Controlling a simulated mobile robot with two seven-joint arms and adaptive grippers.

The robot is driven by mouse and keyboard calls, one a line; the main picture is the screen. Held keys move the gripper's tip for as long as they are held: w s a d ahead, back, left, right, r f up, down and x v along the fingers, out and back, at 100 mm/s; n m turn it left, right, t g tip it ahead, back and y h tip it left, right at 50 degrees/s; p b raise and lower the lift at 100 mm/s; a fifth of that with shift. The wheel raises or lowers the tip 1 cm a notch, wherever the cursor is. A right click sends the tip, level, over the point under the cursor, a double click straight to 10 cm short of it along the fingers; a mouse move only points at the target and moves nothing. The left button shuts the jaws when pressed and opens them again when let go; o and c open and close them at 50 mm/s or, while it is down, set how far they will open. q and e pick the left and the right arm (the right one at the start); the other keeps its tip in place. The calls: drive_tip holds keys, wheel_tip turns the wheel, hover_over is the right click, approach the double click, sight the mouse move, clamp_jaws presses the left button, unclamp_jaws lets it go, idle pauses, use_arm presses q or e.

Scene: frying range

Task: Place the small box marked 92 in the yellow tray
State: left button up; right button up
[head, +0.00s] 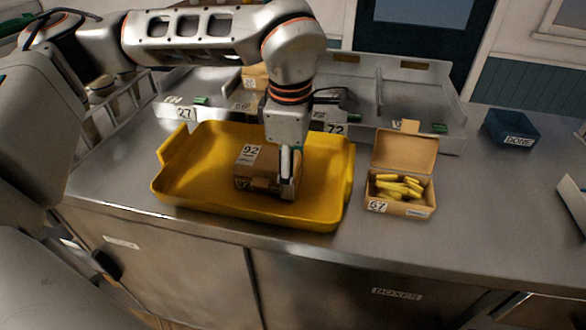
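The small cardboard box marked 92 (250,154) is inside the yellow tray (180,190), near its middle. Its marked top faces up, and another label shows low on its front side. My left gripper (288,188) points down into the tray at the right side of this box. Its fingers are at or against the box's right end. They partly hide that end, so I cannot tell whether they hold it. My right gripper is not in view.
An open box marked 67 (400,207) with several yellow pieces stands right of the tray. A blue bin marked DONE (511,128) is at the back right. Grey dividers with labels 27 (184,113) and 72 (336,128) stand behind.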

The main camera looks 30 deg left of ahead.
use_arm(q)
drive_tip(key=o, duration=1.2)
drive_tip(key=r, duration=0.8)
drive_tip(key=s+r+p, duration=0.1)
drive_tip(key=r, duration=0.3)
drive_tip(key=shift+d+r, duration=0.15)
